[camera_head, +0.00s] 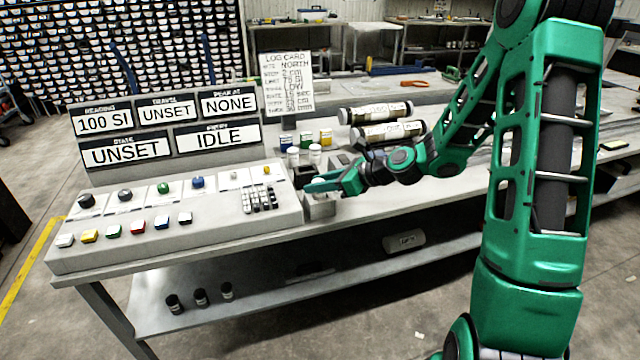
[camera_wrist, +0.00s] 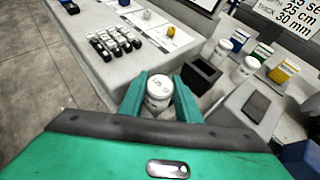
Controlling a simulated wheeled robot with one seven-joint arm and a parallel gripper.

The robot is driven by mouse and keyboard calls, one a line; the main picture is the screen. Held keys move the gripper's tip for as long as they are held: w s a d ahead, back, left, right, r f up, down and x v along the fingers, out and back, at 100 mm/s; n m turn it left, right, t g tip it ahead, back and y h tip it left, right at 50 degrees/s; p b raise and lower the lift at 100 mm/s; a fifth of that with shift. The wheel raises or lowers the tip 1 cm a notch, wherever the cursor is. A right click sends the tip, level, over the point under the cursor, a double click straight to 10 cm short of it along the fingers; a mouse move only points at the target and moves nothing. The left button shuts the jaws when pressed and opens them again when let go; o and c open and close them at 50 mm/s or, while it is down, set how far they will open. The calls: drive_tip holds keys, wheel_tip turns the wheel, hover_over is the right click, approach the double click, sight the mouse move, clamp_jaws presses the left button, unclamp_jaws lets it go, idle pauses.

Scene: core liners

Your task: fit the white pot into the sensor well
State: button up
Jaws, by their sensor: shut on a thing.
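The white pot (camera_wrist: 159,88) with a marked lid stands between the two green fingers of my gripper (camera_wrist: 158,97) in the wrist view. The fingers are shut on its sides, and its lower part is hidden. In the head view my gripper (camera_head: 322,185) is at the right end of the console, and the pot is mostly hidden there. A black, square, open-topped block (camera_wrist: 202,75), which looks like the sensor well, is just right of and beyond the pot in the wrist view. It also shows left of my gripper in the head view (camera_head: 304,175). The pot is apart from it.
Two other white pots (camera_wrist: 220,51) (camera_wrist: 244,68) stand beyond the black block, near blue, green and yellow blocks (camera_head: 306,140). The console (camera_head: 150,245) with knobs, buttons and a keypad (camera_head: 260,199) lies left. Labelled cylinders (camera_head: 375,113) lie on the bench behind.

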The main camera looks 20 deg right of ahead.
drive_tip(key=o, duration=1.1)
drive_tip(key=v, duration=1.2)
drive_tip(key=s+d+n+g+h, duration=0.2)
drive_tip(key=s+d+n+g, duration=0.1)
drive_tip(key=s+n, duration=0.4)
drive_tip(key=s+d+r+n+g+h, duration=0.1)
drive_tip(key=s+n, duration=0.5)
drive_tip(key=s, duration=0.8)
drive_tip(key=s+d+r+n+g+h, duration=0.1)
drive_tip(key=s+d+n+g+h, duration=0.3)
drive_tip(key=s, duration=0.7)
drive_tip(key=d+n+h, duration=0.1)
drive_tip(key=d+n, duration=0.1)
drive_tip(key=n, duration=0.1)
drive_tip(key=shift+d+n+g, duration=0.3)
drive_tip(key=shift+d, duration=0.05)
